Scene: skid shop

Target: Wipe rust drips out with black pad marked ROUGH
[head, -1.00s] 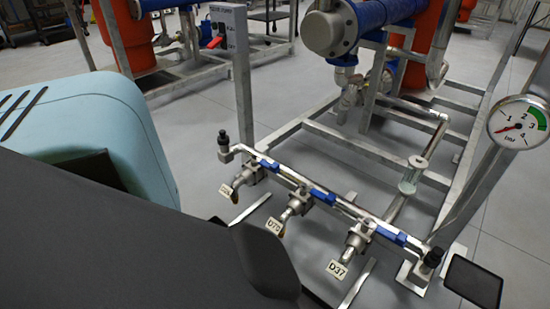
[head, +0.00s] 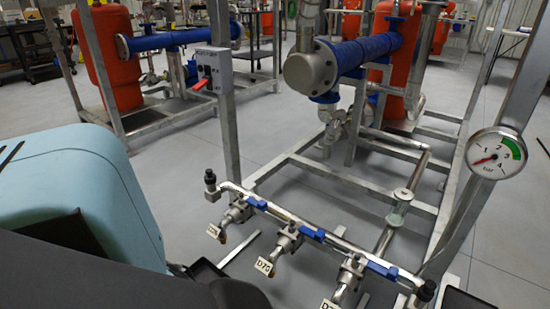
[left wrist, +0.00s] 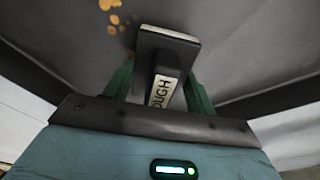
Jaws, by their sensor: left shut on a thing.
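In the left wrist view my left gripper (left wrist: 162,72) has its green fingers shut on a black pad (left wrist: 168,44). The pad's pale label shows the letters OUGH, with the start hidden or cut off. The pad is over a dark grey tray surface (left wrist: 235,45). Orange-brown rust drips (left wrist: 112,19) lie on that surface just left of the pad. Whether the pad touches the surface I cannot tell. In the head view my left gripper is hidden behind my own arm, and my right gripper is not in view.
A pipe manifold (head: 290,222) with blue-handled valves and tags, one reading D70 (head: 264,267), stands close in front. A gauge (head: 497,152) is at right, a switch box (head: 212,68) on a post at left. Grey floor (head: 190,160) is open behind.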

